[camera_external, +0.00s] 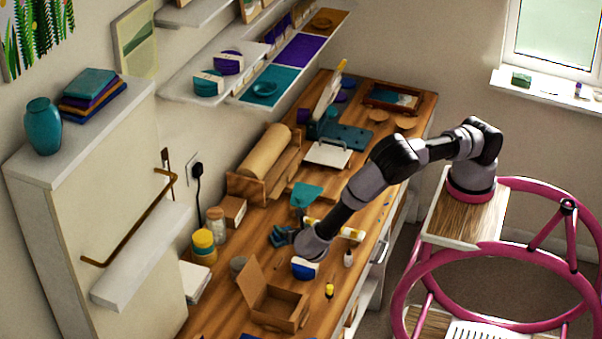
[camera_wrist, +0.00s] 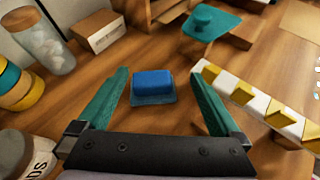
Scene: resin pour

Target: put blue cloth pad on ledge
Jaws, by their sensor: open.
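The blue cloth pad (camera_wrist: 153,86) lies flat on the wooden worktop in the wrist view, as a small blue block on a darker blue base. My gripper (camera_wrist: 158,76) is open, with one teal finger on each side of the pad and nothing held. In the external view my gripper (camera_external: 283,236) is low over the worktop, and I cannot make out the pad there. A white ledge (camera_external: 150,258) juts from the cabinet at the left, below a brass rail; its top looks bare. A white window sill (camera_external: 540,92) at the upper right holds small items.
A white-and-yellow strip (camera_wrist: 250,100) lies right of the pad. A labelled jar (camera_wrist: 25,155) is at lower left.

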